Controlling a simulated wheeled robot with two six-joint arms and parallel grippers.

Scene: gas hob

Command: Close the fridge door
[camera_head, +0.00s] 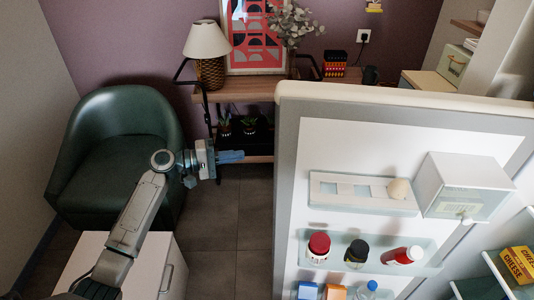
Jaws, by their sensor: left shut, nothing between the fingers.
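The fridge door (420,112) stands open on the right side of the head view, its inner side with shelves facing me. Part of the fridge interior (495,255) shows at the lower right edge, with a yellow cheese box (518,264) on a shelf. My left gripper (238,156) is shut and empty, left of the door's left edge and apart from it in the picture. My right gripper is not in view.
The door's shelves hold an egg tray (345,190), a white box (462,187) and several bottles and jars. A green armchair (110,140), a white cabinet (85,255) and a side table with a lamp (207,42) stand left and behind. Bare floor (225,215) lies between.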

